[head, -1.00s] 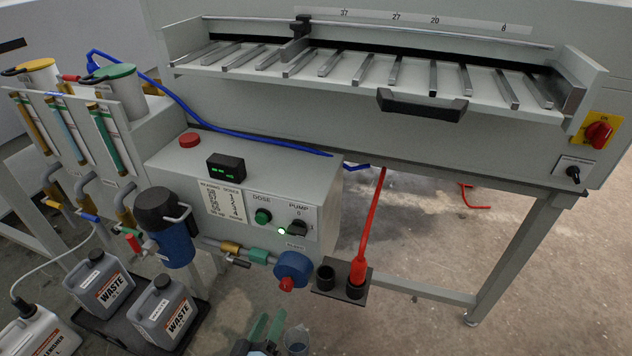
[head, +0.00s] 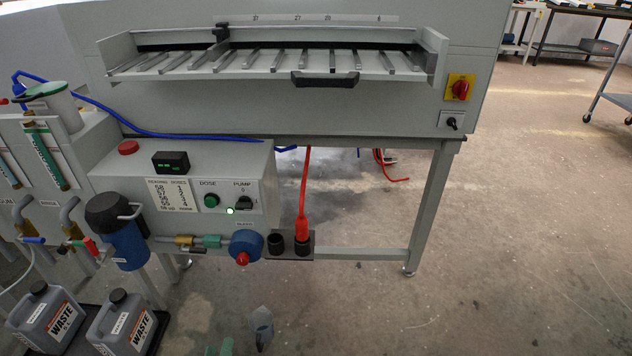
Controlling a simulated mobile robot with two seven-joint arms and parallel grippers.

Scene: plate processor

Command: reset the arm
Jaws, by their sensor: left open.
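My right gripper is not in view.
The plate processor (head: 330,105) stands behind, with a control box (head: 217,167), a blue-capped fitting (head: 245,246) and a red hose (head: 304,190) in a holder. Waste containers (head: 122,325) stand at lower left. The floor (head: 520,240) at right is clear.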

